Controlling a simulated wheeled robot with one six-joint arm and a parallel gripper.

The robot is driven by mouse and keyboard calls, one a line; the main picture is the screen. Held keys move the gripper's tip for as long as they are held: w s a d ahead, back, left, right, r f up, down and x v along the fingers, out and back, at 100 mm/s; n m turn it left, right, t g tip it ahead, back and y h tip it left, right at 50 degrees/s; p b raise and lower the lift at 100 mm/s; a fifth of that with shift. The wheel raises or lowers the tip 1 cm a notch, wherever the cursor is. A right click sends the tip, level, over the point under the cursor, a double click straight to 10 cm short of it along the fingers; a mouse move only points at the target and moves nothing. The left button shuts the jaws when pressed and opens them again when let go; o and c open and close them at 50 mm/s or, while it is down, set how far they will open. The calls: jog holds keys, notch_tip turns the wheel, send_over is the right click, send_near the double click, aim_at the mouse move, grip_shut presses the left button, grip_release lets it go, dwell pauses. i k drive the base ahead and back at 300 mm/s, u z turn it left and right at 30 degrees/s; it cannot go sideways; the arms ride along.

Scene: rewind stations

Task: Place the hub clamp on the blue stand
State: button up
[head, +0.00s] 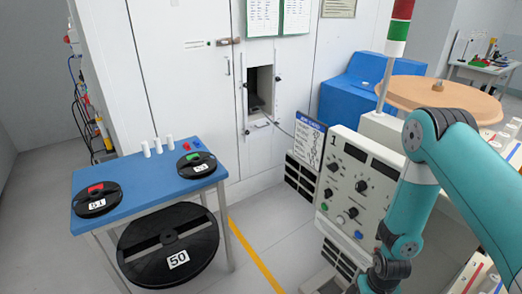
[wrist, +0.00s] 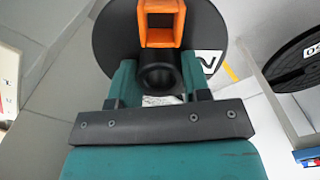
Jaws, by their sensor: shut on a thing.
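In the wrist view my gripper (wrist: 159,76) is shut on a black round piece with an orange block-shaped grip, which looks like the hub clamp (wrist: 213,30). Its black disc carries a white label, partly hidden, with a mark like a 2. The blue stand (head: 140,178) is the blue-topped table at left in the head view. My gripper and the clamp are out of the head view, where only my teal arm shows at right. A blue edge of the stand shows at the lower right of the wrist view (wrist: 308,153).
On the stand are a red-handled disc (head: 96,200), a green-handled disc (head: 196,165) and several white pegs (head: 157,145). A large reel labelled 50 (head: 150,240) sits below. A control console (head: 345,185) is right of the yellow floor line (head: 255,258). Open floor lies between.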

aim_at(105, 171)
jog(key=u, duration=0.85)
jog(key=i, duration=1.1)
jog(key=u, duration=1)
